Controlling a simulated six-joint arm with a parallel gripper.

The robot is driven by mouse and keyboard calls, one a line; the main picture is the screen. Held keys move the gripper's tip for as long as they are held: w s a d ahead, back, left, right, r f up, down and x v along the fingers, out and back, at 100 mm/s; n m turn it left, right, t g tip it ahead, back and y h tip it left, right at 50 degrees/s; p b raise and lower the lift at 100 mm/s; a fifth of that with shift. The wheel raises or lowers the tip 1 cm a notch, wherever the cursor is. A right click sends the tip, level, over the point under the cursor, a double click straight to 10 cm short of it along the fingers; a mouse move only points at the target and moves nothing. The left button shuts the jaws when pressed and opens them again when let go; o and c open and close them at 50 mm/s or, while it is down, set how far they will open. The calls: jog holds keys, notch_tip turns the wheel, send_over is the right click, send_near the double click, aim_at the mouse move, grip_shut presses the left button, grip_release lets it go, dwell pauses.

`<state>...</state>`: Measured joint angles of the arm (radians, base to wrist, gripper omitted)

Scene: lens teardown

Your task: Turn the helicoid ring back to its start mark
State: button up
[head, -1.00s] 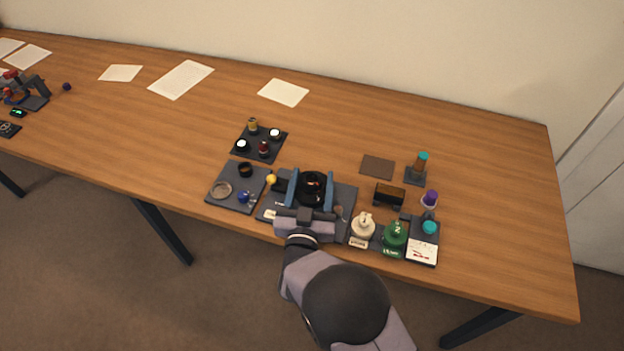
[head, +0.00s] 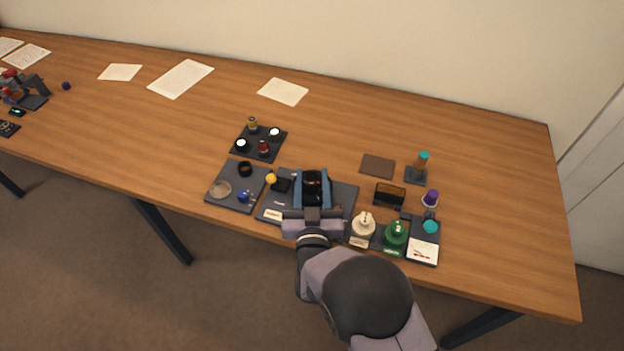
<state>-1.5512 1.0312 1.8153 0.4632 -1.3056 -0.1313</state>
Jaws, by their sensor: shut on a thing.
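The black lens with its helicoid ring (head: 312,179) stands upright on the dark grey work mat (head: 345,199) near the front edge of the table. My gripper (head: 312,186) reaches in from the front, with one blue finger on each side of the lens. The fingers are closed against the lens's ring. The start mark is too small to make out, and part of the ring is hidden by the fingers.
A tray (head: 229,202) with small parts lies left of the mat. A four-place holder (head: 257,154) stands behind it. A cream bottle (head: 363,225), a green bottle (head: 395,235) and a dark box (head: 389,194) stand close on the right. The back of the table is mostly clear.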

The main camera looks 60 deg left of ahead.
aim_at(312, 189)
jog(key=o, duration=1.1)
jog(key=shift+b+v, duration=0.85)
jog(key=shift+v, duration=2.85)
